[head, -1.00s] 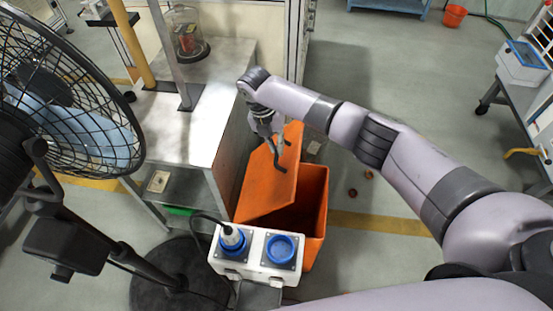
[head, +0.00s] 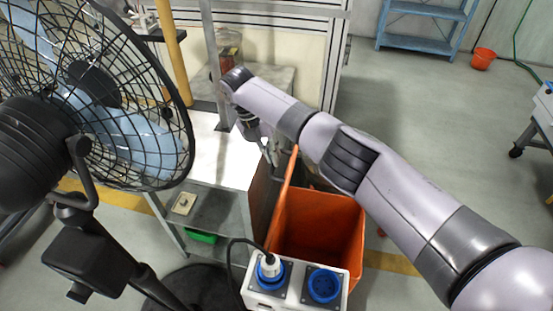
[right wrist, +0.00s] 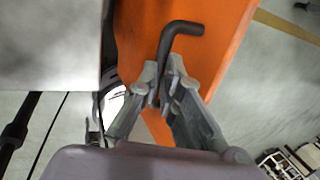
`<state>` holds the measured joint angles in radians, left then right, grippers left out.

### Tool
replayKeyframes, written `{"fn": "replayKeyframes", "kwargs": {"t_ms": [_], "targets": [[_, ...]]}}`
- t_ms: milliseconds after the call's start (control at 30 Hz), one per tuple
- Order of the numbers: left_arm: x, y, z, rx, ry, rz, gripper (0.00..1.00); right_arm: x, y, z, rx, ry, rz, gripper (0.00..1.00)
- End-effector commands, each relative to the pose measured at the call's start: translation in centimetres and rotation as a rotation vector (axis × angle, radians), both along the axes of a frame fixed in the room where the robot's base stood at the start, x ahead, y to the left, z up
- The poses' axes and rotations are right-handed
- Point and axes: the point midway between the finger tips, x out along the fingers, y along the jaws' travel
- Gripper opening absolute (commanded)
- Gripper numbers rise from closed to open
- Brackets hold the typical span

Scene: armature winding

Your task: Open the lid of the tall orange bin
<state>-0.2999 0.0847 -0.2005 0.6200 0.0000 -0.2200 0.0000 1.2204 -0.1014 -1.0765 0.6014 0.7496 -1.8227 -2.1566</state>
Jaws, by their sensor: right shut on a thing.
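The tall orange bin (head: 340,225) stands at the lower middle of the head view, with much of its inside showing. Its orange lid (head: 284,200) stands steeply tilted along the bin's left side, seen nearly edge-on. In the right wrist view the lid (right wrist: 225,40) fills the middle, with a dark bent handle (right wrist: 182,27) on it. My right gripper (right wrist: 166,80) is shut on this handle. In the head view the right gripper (head: 268,150) is at the lid's upper left, partly hidden by my arm. My left gripper is not in view.
A metal bench (head: 218,150) stands close to the left of the lid. A white socket box (head: 296,286) is in front of the bin. A black fan (head: 90,100) fills the left. A blue shelf (head: 428,22) and red bucket (head: 483,60) stand far back; the floor right of the bin is mostly clear.

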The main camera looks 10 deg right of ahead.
Motion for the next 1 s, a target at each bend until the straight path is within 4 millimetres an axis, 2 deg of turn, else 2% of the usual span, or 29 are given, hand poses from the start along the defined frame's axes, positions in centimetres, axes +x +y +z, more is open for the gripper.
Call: {"fn": "replayKeyframes", "kwargs": {"t_ms": [33, 533, 567, 600, 900, 1000], "targets": [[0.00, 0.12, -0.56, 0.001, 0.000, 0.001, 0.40, -0.85, 0.14, -2.30, 0.001, 0.029, -0.005, 0.00], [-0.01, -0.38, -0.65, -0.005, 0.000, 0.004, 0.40, -0.73, 0.06, -2.16, -0.006, 0.032, -0.012, 0.00], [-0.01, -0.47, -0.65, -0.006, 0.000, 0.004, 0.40, -0.73, 0.05, -2.16, -0.006, 0.032, -0.013, 0.08], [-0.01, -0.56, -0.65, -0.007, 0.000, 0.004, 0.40, -0.72, 0.03, -2.15, -0.006, 0.031, -0.013, 0.11], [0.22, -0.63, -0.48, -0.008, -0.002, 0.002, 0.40, -0.61, 0.10, -1.68, -0.007, 0.028, -0.008, 0.31], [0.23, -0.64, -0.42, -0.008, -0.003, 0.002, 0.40, -0.59, 0.13, -1.56, -0.007, 0.028, -0.007, 0.31]]}}
